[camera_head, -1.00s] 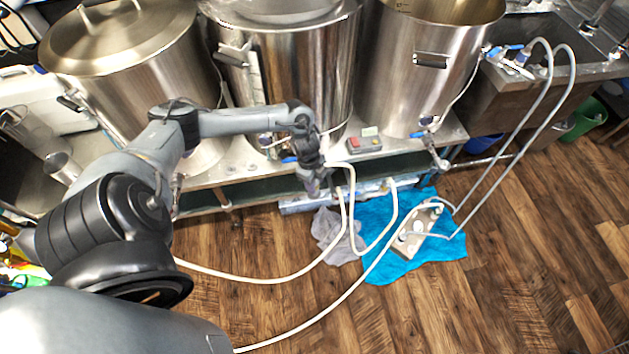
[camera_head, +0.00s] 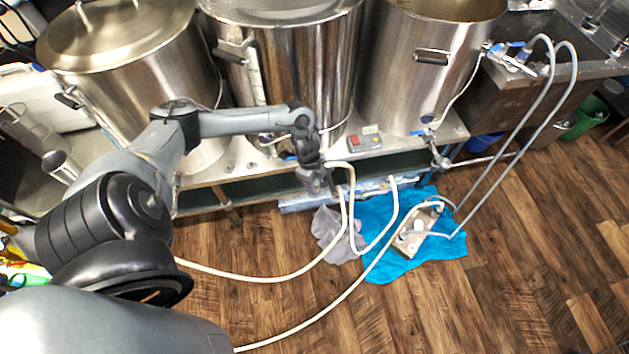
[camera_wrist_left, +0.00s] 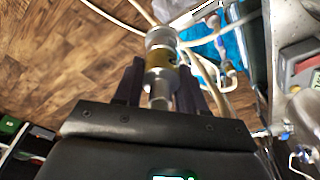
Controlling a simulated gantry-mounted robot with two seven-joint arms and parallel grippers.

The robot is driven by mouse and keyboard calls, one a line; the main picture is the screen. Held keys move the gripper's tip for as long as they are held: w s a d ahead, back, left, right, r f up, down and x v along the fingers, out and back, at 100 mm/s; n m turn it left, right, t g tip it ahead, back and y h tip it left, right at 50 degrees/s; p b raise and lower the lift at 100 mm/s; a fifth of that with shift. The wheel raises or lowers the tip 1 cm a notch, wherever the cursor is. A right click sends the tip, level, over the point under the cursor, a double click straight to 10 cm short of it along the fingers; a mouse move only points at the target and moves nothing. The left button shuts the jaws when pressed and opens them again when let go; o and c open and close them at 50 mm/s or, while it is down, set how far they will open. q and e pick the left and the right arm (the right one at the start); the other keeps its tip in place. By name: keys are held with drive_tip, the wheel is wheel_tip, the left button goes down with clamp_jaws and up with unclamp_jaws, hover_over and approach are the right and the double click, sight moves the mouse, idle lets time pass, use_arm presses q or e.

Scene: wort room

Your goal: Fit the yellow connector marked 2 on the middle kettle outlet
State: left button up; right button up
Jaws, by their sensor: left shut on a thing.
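My left gripper (camera_head: 318,186) hangs in front of the bench, below the front of the middle kettle (camera_head: 290,75). In the left wrist view its two dark fingers (camera_wrist_left: 163,88) are shut on a metal connector (camera_wrist_left: 160,62) with a yellow band. Any number on the band is too blurred to read. A cream hose (camera_head: 343,200) shows close to the gripper in the head view. The middle kettle's outlet is mostly behind my wrist; a bit of blue handle (camera_head: 288,157) shows beside it. The connector is apart from the kettle. My right gripper is out of view.
A lidded kettle (camera_head: 125,50) stands left and an open kettle (camera_head: 420,75) right, with its own outlet valve (camera_head: 437,158). A control box (camera_head: 363,142) sits on the bench. Hoses, a grey cloth (camera_head: 332,240) and a blue cloth (camera_head: 385,265) lie on the floor.

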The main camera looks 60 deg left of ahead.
use_arm(q)
drive_tip(key=shift+f+b, duration=0.4)
drive_tip(key=shift+f, duration=0.3)
drive_tip(key=o, duration=1.2)
drive_tip(key=shift+o, duration=0.2)
drive_tip(key=shift+r, duration=0.1)
